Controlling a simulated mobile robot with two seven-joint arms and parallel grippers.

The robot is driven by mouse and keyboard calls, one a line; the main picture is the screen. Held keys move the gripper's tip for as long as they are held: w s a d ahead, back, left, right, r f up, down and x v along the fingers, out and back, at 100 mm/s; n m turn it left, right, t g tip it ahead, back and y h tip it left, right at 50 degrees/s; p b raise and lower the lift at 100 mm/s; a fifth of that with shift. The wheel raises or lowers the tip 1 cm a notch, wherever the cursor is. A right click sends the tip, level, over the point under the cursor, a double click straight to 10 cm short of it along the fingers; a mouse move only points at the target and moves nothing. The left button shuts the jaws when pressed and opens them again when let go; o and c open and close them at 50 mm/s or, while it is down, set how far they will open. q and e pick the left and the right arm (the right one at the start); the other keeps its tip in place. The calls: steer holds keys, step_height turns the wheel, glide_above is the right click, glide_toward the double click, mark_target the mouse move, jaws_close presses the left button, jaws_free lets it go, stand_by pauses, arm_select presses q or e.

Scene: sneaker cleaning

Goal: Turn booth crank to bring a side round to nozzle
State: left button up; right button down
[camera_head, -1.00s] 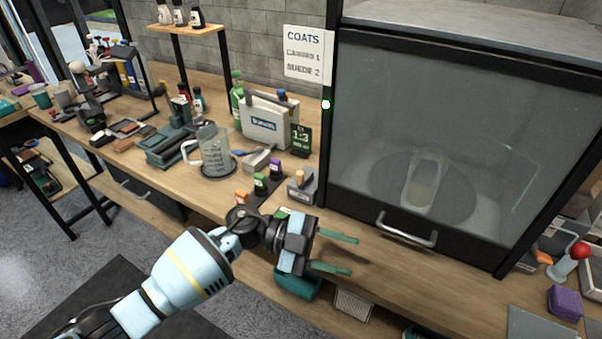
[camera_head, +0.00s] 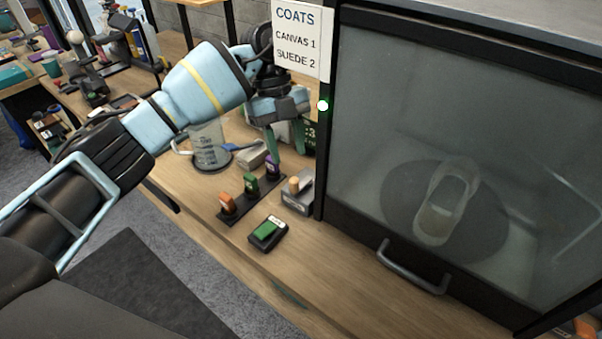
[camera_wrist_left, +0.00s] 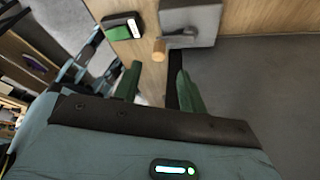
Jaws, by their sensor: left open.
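The booth (camera_head: 350,215) has a cloudy glass front. Behind it a pale sneaker (camera_head: 446,205) rests on a dark round turntable (camera_head: 405,220). A grey block with a wooden knob, which looks like the crank (camera_head: 301,196), stands on the bench by the booth's left post. It also shows in the left wrist view (camera_wrist_left: 190,22), with its knob just beyond the fingers. My left gripper (camera_head: 286,150) is open and empty, its green fingers pointing down above and behind the crank, apart from it. The fingers also show in the left wrist view (camera_wrist_left: 158,72). My right gripper is out of view.
A black box with a green top (camera_head: 267,234) lies in front of the crank. A rack of coloured blocks (camera_head: 250,190) and a measuring jug (camera_head: 209,150) stand to the left. A "COATS" sign (camera_head: 298,40) hangs by the post. The front bench strip is clear.

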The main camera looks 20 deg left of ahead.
mark_target(294, 178)
arm_select(q)
steer(key=x, duration=0.6)
steer(key=shift+s+d+f, duration=0.1)
steer(key=shift+s+f, duration=0.1)
steer(key=shift+s, duration=0.1)
steer(key=shift+s+d+f, duration=0.1)
steer(key=shift+d+f, duration=0.1)
steer(key=shift+f, duration=0.4)
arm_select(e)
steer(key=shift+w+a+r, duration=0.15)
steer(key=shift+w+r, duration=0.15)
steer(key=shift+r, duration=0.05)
arm_select(q)
jaws_close()
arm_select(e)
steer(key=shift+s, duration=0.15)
